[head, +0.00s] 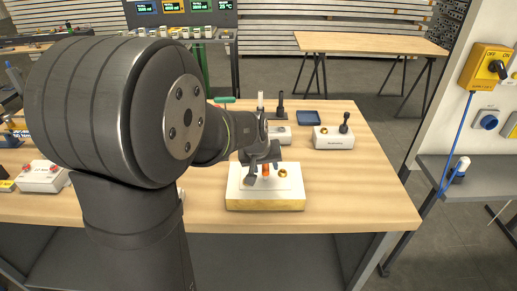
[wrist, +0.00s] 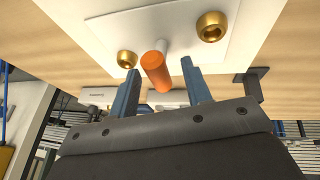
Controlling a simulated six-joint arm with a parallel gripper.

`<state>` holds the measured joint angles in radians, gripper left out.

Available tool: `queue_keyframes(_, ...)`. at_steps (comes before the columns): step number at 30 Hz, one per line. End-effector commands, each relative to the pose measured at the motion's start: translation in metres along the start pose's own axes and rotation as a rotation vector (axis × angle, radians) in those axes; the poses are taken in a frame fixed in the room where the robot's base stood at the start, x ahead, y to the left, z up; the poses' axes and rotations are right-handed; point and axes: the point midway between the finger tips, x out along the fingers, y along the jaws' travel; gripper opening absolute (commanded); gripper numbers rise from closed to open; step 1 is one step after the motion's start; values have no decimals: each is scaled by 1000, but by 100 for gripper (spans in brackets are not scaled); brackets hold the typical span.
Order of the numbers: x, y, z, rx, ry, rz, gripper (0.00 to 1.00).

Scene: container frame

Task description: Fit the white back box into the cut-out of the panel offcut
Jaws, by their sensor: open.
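The panel offcut (head: 233,193) lies on the bench, with a white top and a yellowish front side. A thin white rectangular plate, which looks like the face of the white back box (head: 291,184), lies on its top. It bears brass fittings and a white post with an orange end. The plate also shows in the wrist view (wrist: 180,25). I cannot tell how deep the box sits; the cut-out is hidden. My gripper (head: 263,168) is just above the plate. In the wrist view its blue fingers (wrist: 160,66) are open on either side of the orange end, with gaps visible.
Behind the panel stand a white base with a black lever (head: 334,137), another white base (head: 280,136) partly behind my gripper, and a dark blue tray (head: 308,117). A pale box with red buttons (head: 40,177) is at the left. Bare bench lies right of the panel.

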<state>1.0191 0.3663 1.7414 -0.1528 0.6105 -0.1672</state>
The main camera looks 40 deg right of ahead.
Motion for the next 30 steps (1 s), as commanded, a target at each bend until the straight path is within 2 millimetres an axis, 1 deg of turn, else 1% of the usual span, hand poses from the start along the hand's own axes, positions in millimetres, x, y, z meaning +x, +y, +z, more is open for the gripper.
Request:
queue_keyframes(1, -10, 0, -1, 0, 5, 1, 45)
queue_keyframes(18, -127, 0, -1, -1, 5, 1, 45)
queue_keyframes(21, -142, 0, -1, -1, 4, 1, 45)
queue_keyframes(24, -152, 0, 0, 0, 3, 1, 45)
queue_keyframes(30, -158, 0, 0, 0, 0, 0, 45)
